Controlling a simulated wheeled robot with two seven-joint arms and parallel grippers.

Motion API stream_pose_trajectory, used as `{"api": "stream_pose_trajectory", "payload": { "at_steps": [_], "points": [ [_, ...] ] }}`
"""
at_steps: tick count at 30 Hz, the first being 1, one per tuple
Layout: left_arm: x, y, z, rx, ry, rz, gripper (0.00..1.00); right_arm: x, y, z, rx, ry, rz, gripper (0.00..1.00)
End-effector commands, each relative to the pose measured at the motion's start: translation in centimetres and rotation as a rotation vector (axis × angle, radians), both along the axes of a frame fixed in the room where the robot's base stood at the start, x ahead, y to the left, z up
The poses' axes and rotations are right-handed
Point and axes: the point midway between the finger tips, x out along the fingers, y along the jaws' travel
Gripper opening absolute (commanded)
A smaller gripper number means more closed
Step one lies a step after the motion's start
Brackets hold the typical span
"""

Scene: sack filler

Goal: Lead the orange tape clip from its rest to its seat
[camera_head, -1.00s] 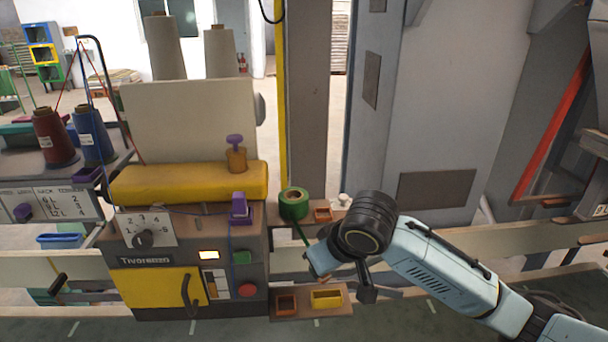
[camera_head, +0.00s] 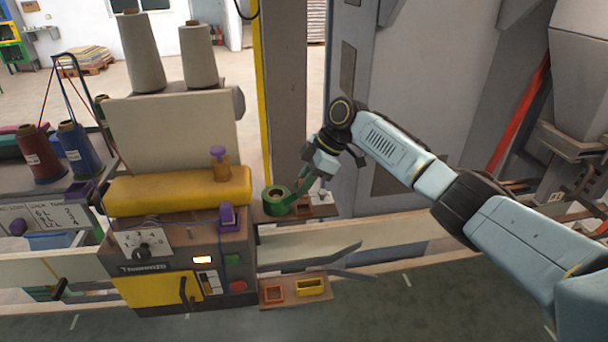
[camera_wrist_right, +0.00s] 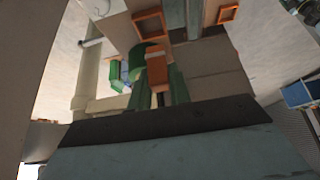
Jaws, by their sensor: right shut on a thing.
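The green tape roll (camera_head: 277,200) sits on a small brown shelf beside the machine. Green tape runs from it up to my right gripper (camera_head: 308,180), which is close to the right of the roll, above the shelf. In the right wrist view the orange clip (camera_wrist_right: 157,70) shows between green strips, and my right gripper is shut on it. An orange open frame (camera_wrist_right: 149,25) lies just beyond the clip, and another (camera_wrist_right: 228,13) lies farther right. The clip is hard to make out in the head view. My left gripper is not in view.
A lower ledge (camera_head: 290,302) at the machine's front holds an orange frame (camera_head: 273,293) and a yellow tray (camera_head: 311,287). The machine (camera_head: 170,235) with a yellow bar (camera_head: 178,190) stands left. A grey rail (camera_head: 310,245) runs between shelf and ledge.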

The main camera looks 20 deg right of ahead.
Motion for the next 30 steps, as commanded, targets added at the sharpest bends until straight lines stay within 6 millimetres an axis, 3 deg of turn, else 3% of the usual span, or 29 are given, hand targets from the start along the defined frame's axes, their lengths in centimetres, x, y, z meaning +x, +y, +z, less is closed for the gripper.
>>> {"api": "stream_pose_trajectory", "payload": {
  "at_steps": [8, 30],
  "points": [
    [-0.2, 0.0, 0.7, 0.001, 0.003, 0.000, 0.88, -0.1, 0.2, 0.4, -0.002, 0.001, 0.020, 0.00],
    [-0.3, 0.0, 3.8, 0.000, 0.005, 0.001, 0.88, -3.7, 4.0, 0.4, -0.002, 0.000, 0.019, 0.00]
  ]
}}
